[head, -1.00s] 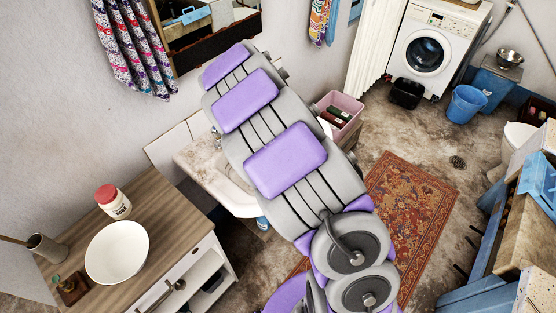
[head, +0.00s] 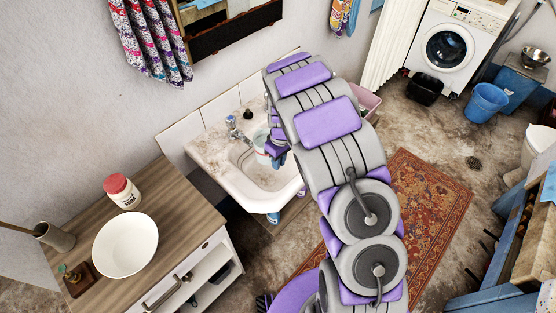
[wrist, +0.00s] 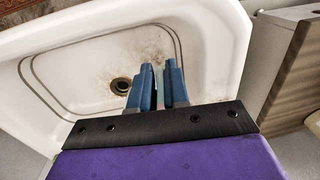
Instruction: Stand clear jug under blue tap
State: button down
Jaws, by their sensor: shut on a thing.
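The blue tap (head: 232,122) stands at the back left of the white basin (head: 226,172) in the head view. My gripper (head: 270,152) is over the basin, to the right of and nearer than the tap. It is shut on the clear jug (head: 260,147), which shows only as a small, pale see-through shape beside the fingers. In the wrist view my gripper's blue fingers (wrist: 158,88) are close together with a thin pale strip between them. The basin (wrist: 215,45) and its drain (wrist: 121,86) lie beyond. The jug's base and its exact height are unclear.
A dark-topped tap (head: 247,115) stands right of the blue one. A wooden counter (head: 180,190) at left holds a white bowl (head: 125,244) and a red-lidded jar (head: 122,190). A mirror (head: 225,30) hangs above the basin. A patterned rug (head: 425,205) lies at right.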

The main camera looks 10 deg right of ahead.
jog(key=shift+w+a+f+b, duration=0.15)
jog(key=shift+f+b, duration=0.15)
jog(key=shift+f, duration=2)
jog(key=shift+w+d+f+b, duration=0.1)
jog(key=shift+f+b, duration=0.2)
jog(key=shift+f, duration=2.05)
jog(key=shift+w+a+f+b, duration=0.15)
jog(key=shift+f+b, duration=0.15)
jog(key=shift+f, duration=2)
jog(key=shift+w+a+f, duration=0.15)
jog(key=shift+w+a, duration=0.55)
jog(key=shift+w, duration=0.35)
jog(key=shift+w+a+f, duration=0.15)
jog(key=shift+w+a, duration=0.55)
jog(key=shift+w, duration=0.3)
jog(key=shift+f, duration=0.2)
jog(key=c, duration=1)
grip_release()
jog(key=shift+c, duration=0.2)
jog(key=shift+o, duration=0.3)
